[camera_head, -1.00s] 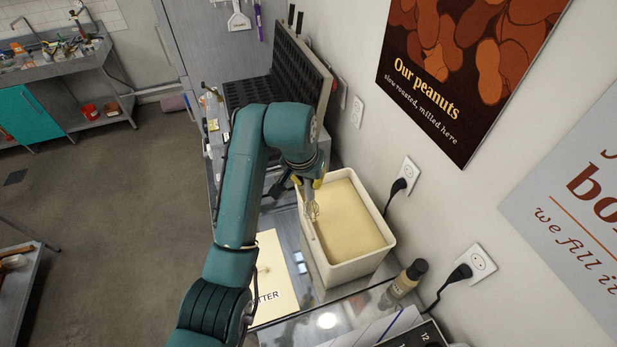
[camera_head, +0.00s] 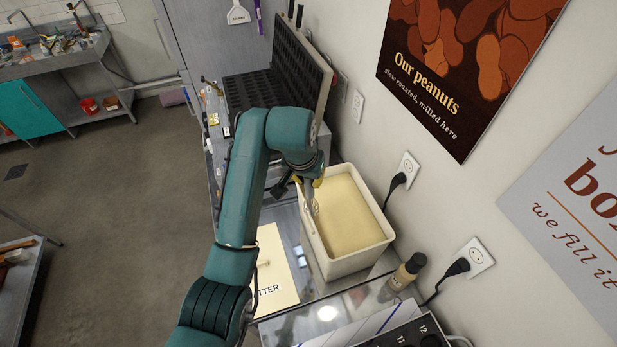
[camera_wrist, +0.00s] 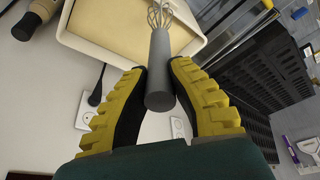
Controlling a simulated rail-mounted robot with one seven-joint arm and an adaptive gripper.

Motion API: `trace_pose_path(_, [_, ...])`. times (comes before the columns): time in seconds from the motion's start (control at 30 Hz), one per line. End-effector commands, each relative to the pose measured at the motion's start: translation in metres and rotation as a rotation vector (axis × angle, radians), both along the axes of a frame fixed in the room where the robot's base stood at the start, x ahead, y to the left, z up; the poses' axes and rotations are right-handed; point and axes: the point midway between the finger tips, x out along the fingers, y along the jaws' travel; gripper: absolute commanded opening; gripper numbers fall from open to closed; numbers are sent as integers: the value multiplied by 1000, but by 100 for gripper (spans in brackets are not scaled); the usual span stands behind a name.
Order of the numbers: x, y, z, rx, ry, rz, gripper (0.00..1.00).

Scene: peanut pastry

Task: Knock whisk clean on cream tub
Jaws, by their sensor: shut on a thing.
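The cream tub (camera_head: 352,268) is a white rectangular tub of pale yellow cream on the glass-topped counter. My gripper (camera_head: 313,183) is over the tub's far left corner. In the wrist view, my gripper's yellow and black fingers (camera_wrist: 158,72) are shut on the grey handle of the whisk (camera_wrist: 160,88). The whisk's wire head (camera_head: 311,206) hangs by the tub's left rim. I cannot tell whether it touches the rim. The tub (camera_wrist: 95,46) also fills the top of the wrist view, behind the whisk.
A butter-labelled board (camera_head: 278,280) lies left of the tub. A small bottle (camera_head: 402,277) stands at its near right corner. A dark slotted rack (camera_head: 272,85) stands behind. A plugged-in cable (camera_head: 394,192) is close to the tub's right side.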

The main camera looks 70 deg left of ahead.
Motion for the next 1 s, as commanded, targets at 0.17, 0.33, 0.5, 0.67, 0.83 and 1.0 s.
trace_pose_path(0.17, [0,0,18,2,-2,0,0])
trace_pose_path(0.33, [0,0,33,2,-2,0,0])
trace_pose_path(0.5, [0,0,47,2,-2,0,0])
trace_pose_path(0.67, [0,0,48,1,-1,0,0])
trace_pose_path(0.83, [0,0,48,1,-1,0,0])
trace_pose_path(1.0, [0,0,48,1,-1,0,0])
